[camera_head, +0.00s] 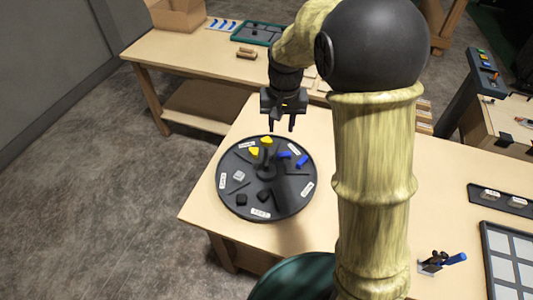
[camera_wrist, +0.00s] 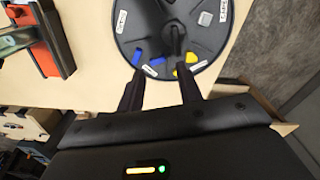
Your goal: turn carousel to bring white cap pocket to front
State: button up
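The carousel (camera_head: 289,203) is a round black disc on the near table, with divider ribs and a central post (camera_head: 265,172). Yellow pieces (camera_head: 254,151) lie at its back, blue pieces (camera_head: 301,162) at the back right. A pale grey-white cap (camera_head: 239,176) lies at the left; it also shows in the wrist view (camera_wrist: 205,18). Black pieces (camera_head: 241,199) lie at the front left. White labels ring the rim, too small to read. My gripper (camera_head: 283,127) is over the carousel's back edge, pointing down. Its fingers are apart with nothing between them (camera_wrist: 161,92).
A back table (camera_head: 190,50) holds a cardboard box (camera_head: 178,14), a green tray (camera_head: 258,33) and small brown blocks (camera_head: 246,53). At the right are a white-squared panel (camera_head: 510,260), a black strip (camera_head: 500,200) and a blue-handled item (camera_head: 440,262). Table left of my arm is mostly clear.

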send_over(266, 158)
jog(key=shift+r, duration=0.35)
notch_tip(266, 158, down, 17)
jog(key=p, duration=0.3)
jog(key=shift+f, duration=0.2)
grip_shut()
